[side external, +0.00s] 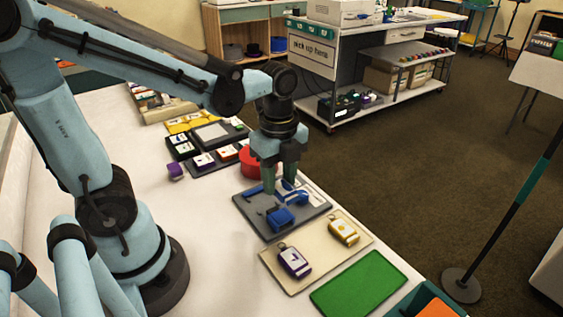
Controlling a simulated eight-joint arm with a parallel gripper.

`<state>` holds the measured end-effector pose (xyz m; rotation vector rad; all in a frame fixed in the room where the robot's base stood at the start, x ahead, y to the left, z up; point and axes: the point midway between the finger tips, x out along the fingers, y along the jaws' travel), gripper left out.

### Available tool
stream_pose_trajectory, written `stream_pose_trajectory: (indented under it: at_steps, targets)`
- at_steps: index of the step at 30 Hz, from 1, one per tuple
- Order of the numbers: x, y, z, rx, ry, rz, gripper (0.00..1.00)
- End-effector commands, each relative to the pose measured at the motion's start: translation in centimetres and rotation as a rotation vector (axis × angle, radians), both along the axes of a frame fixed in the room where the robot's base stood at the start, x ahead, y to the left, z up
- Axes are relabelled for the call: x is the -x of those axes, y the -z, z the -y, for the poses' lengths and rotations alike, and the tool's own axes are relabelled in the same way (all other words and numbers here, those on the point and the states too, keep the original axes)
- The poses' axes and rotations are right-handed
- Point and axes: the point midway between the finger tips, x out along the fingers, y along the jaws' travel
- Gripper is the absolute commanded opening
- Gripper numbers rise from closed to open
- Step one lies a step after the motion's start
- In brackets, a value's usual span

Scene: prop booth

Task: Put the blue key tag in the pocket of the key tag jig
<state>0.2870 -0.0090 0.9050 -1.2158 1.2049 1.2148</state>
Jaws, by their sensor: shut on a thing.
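My gripper (280,183) points down over the grey board of the key tag jig (247,212). Its two dark green fingers are shut on a small blue piece (289,185), which looks like the blue key tag and is largely hidden by the fingers. The board carries blue fixture parts, including a block (281,218) at its near side, and a white label at its right. The fingertips are close above the board. I cannot tell whether the tag touches the jig, and the pocket cannot be made out.
A beige tray (300,284) with a purple-and-white tag (295,262) and a yellow-and-white tag (343,232) lies nearer the camera, beside a green mat (358,284). A red round container (249,163), a purple cube (175,171) and dark trays with several tags stand behind.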

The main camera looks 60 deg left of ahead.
Motion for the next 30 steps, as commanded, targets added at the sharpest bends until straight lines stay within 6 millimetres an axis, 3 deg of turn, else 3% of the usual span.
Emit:
stream_pose_trajectory:
  at_steps: [3, 10, 17, 30]
  targets:
    - [0.1, 0.4, -3.4, 0.0, -0.008, 0.0, 0.1]
    - [0.6, 0.8, -6.8, 0.0, 0.003, 0.0, 0.1]
    - [0.7, 1.4, -7.4, 0.0, 0.008, 0.0, 0.1]
    - [0.6, 5.2, -7.3, 0.0, 0.008, 0.0, 0.1]
